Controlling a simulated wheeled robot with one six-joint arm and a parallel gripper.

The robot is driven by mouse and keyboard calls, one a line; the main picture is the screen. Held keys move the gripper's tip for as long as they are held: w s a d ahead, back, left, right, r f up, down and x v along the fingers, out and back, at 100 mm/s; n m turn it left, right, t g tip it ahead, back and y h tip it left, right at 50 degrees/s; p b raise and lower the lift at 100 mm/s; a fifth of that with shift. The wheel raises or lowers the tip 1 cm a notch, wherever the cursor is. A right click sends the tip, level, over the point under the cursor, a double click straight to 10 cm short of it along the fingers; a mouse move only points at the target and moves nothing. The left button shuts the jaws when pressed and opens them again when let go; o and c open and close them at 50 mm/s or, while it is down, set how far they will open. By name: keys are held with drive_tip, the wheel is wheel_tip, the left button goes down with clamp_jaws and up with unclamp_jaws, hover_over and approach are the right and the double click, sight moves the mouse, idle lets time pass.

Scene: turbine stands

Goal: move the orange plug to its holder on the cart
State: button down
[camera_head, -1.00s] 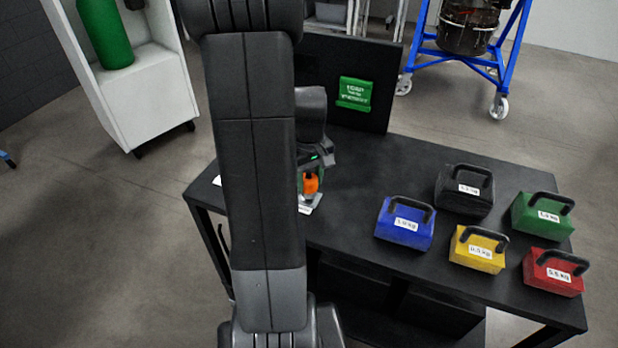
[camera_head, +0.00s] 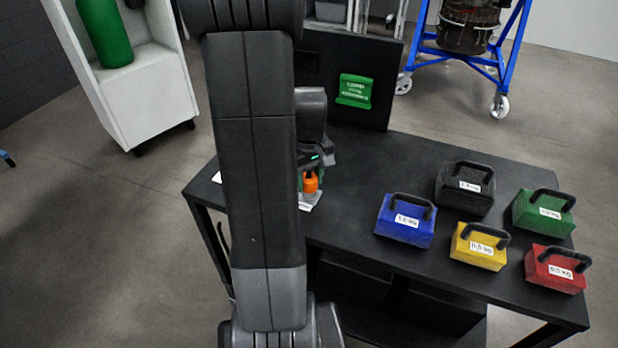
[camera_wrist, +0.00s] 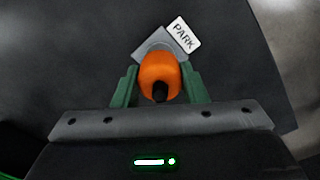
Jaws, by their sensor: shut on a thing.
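The orange plug (camera_wrist: 160,77) is between the green fingers of my gripper (camera_wrist: 160,88) in the wrist view. My gripper is shut on it. Behind the plug in that view is a grey metal holder piece (camera_wrist: 152,46) with a white "PARK" label (camera_wrist: 183,36) beside it. I cannot tell whether the plug touches the holder. In the head view the plug (camera_head: 310,182) shows just right of my arm, over the left end of the black cart top.
Several coloured weights with handles stand on the right of the black cart (camera_head: 350,235): a blue weight (camera_head: 405,232) is nearest my gripper. The cart top between plug and weights is clear.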

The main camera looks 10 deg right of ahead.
drive_tip(key=shift+s+a+f, duration=0.1)
drive_tip(key=shift+s+f, duration=0.2)
drive_tip(key=shift+f, duration=0.25)
drive_tip(key=c, duration=1.2)
unclamp_jaws()
drive_tip(key=o, duration=0.4)
drive_tip(key=shift+w+f, duration=0.1)
drive_tip(key=shift+w, duration=0.1)
drive_tip(key=shift+c, duration=0.2)
drive_tip(key=shift+o, duration=1.1)
drive_tip(key=shift+w+r, duration=0.1)
drive_tip(key=shift+r, duration=0.1)
drive_tip(key=shift+r, duration=0.15)
